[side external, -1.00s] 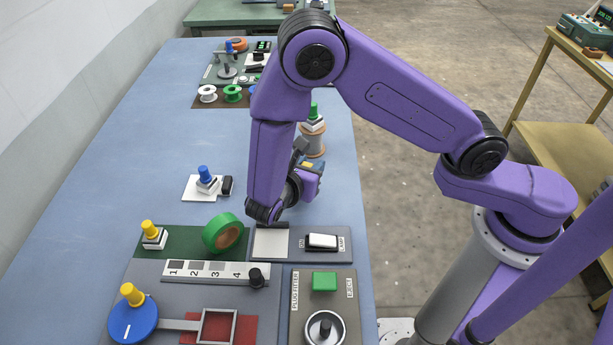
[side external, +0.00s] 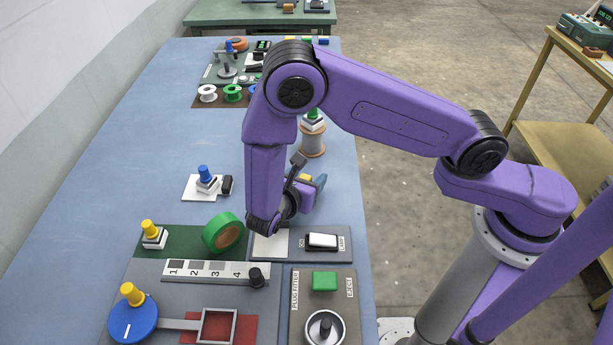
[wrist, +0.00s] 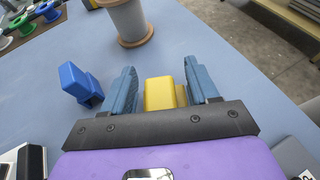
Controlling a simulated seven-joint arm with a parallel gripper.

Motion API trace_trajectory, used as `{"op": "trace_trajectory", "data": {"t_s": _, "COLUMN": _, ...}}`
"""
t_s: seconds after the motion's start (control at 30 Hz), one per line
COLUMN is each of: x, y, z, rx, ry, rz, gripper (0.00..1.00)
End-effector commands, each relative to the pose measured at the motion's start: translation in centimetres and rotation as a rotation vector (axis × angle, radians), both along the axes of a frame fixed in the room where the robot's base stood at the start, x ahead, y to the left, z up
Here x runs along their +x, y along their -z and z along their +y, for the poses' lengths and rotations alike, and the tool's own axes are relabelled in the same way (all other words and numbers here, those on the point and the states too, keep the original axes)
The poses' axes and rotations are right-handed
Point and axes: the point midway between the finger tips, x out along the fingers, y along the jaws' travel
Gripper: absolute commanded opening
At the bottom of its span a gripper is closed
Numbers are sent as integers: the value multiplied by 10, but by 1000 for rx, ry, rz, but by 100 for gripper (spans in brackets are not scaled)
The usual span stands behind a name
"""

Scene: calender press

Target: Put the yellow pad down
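The yellow pad (wrist: 159,94) is a small block between the two blue-grey fingers of my gripper (wrist: 160,88). In the wrist view, a narrow gap shows between the left finger and the pad; the pad's right side is close to the right finger, and I cannot tell if they touch. The fingers look spread. In the side view, a little of the yellow pad (side external: 305,177) shows at my gripper (side external: 309,173), low over the right part of the blue table. The pad's underside is hidden, so I cannot tell whether it rests on the table.
A blue block (wrist: 78,82) lies left of my left finger. A grey spool (wrist: 130,20) stands beyond the gripper. Panels with a green tape roll (side external: 223,233) and a white switch (side external: 323,241) are nearer the camera. Open blue table lies to the left.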

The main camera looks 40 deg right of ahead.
Motion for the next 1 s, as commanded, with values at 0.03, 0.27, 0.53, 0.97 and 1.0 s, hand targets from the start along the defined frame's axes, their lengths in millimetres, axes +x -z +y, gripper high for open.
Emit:
{"op": "trace_trajectory", "data": {"t_s": 0.03, "x": 0, "y": 0, "z": 0, "rx": 0, "ry": 0, "rz": 0, "gripper": 59}}
{"op": "trace_trajectory", "data": {"t_s": 0.27, "x": 0, "y": -3, "z": 0, "rx": 1, "ry": 0, "rz": 0, "gripper": 59}}
{"op": "trace_trajectory", "data": {"t_s": 0.53, "x": -14, "y": -19, "z": 37, "rx": 3, "ry": -5, "rz": -3, "gripper": 59}}
{"op": "trace_trajectory", "data": {"t_s": 0.97, "x": -39, "y": -46, "z": 96, "rx": 2, "ry": 0, "rz": -2, "gripper": 59}}
{"op": "trace_trajectory", "data": {"t_s": 1.0, "x": -40, "y": -47, "z": 98, "rx": 1, "ry": 0, "rz": -2, "gripper": 59}}
